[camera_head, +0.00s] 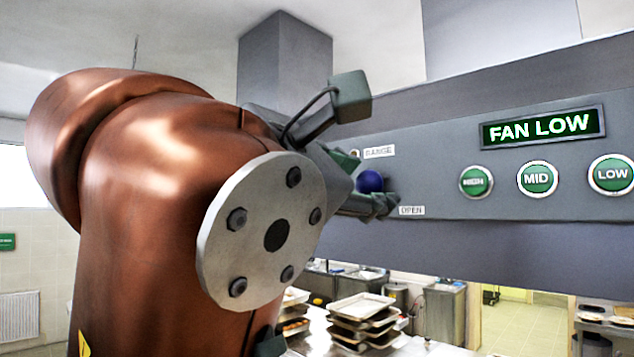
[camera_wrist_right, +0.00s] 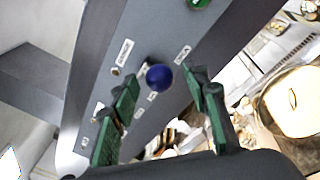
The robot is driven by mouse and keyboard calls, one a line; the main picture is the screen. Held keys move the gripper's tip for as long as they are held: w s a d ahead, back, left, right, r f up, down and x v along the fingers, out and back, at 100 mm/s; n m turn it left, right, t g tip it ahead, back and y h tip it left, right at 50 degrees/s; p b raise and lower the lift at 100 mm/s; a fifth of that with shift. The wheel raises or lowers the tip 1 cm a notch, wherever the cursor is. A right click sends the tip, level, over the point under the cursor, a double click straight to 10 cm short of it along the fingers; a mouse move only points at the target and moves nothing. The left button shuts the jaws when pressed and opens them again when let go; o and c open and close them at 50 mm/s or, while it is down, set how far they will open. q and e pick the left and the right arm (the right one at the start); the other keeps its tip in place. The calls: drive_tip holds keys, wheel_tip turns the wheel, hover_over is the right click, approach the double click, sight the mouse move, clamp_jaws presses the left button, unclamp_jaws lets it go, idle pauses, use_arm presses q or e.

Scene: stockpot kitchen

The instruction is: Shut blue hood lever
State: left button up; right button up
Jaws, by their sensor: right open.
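The blue ball knob of the hood lever (camera_head: 369,181) shows on the grey hood panel, between an upper label and a lower one reading OPEN. The lever's stem is hidden. My right gripper (camera_head: 366,184) is open at the panel, one finger above the knob and the other below it. In the right wrist view, the blue knob (camera_wrist_right: 159,77) lies between the tips of the two green fingers, with a visible gap on each side. I cannot tell how deep the knob sits between them. My left gripper is not in view.
Right of the lever are green buttons HIGH (camera_head: 476,181), MID (camera_head: 538,179) and LOW (camera_head: 611,174), under a display (camera_head: 543,127) reading FAN LOW. Stacked trays (camera_head: 362,308) stand on a counter below. My copper-coloured arm hides much of the left side.

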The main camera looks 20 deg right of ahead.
drive_tip(key=shift+w+d, duration=0.7)
drive_tip(key=shift+s+d, duration=0.1)
drive_tip(key=shift+d, duration=0.05)
drive_tip(key=c, duration=0.8)
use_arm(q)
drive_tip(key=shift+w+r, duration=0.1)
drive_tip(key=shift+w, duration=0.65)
use_arm(e)
clamp_jaws()
